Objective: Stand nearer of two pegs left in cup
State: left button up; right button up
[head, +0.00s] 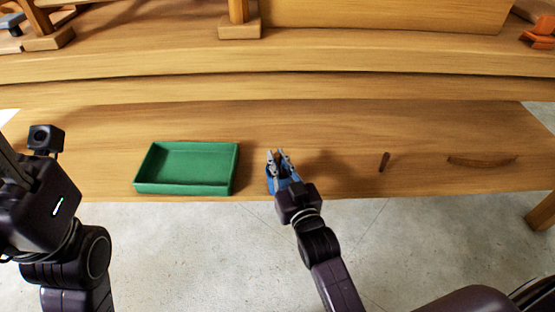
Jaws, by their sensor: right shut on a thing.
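One dark brown peg (384,161) is on the wooden seat, right of my right gripper. My right gripper (278,156) is over the front part of the seat, its grey fingertips a little apart. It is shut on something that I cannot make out. Blue shows around and between its fingers; I cannot tell whether this is the cup or part of the hand. No second peg shows clearly. Of my left arm, the dark wrist is at the far left; its fingertips do not show.
A shallow green tray (236,170) is on the seat, left of my right gripper and close to the front edge. A thin curved brown piece (482,161) is at the right. The seat (340,125) is clear behind the gripper. A raised wooden ledge (350,62) runs along the back.

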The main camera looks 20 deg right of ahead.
jog(key=o, duration=0.8)
jog(key=shift+s, duration=0.1)
jog(key=s, duration=1.2)
jog(key=shift+d, duration=0.15)
